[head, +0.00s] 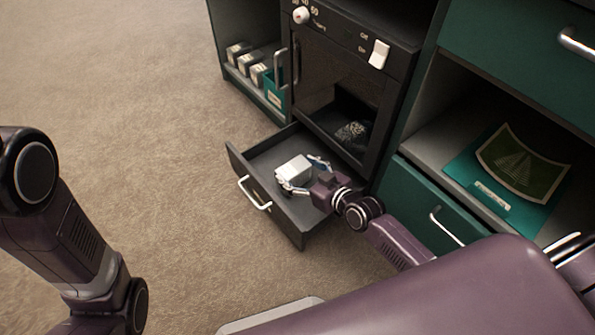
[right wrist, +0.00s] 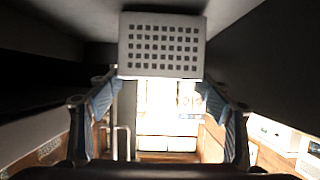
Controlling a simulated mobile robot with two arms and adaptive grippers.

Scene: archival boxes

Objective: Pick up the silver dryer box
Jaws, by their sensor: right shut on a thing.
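The silver dryer box (head: 294,168) is a small pale metal block, in or just above the open dark drawer (head: 268,206); I cannot tell if it touches the drawer floor. My right gripper (head: 304,174) reaches in from the right and is shut on it. In the right wrist view the box (right wrist: 162,45) shows a face with rows of square holes, at the ends of the blue-padded fingers of my right gripper (right wrist: 166,95). My left arm shows at the left of the head view, but its gripper is out of view.
Above the drawer is a dark oven-like unit (head: 345,85) with a dark lump (head: 352,133) inside. A shelf at left holds several small boxes (head: 256,74) and a teal bin (head: 273,92). A teal folder (head: 470,172) lies in the right compartment. The carpet at left is clear.

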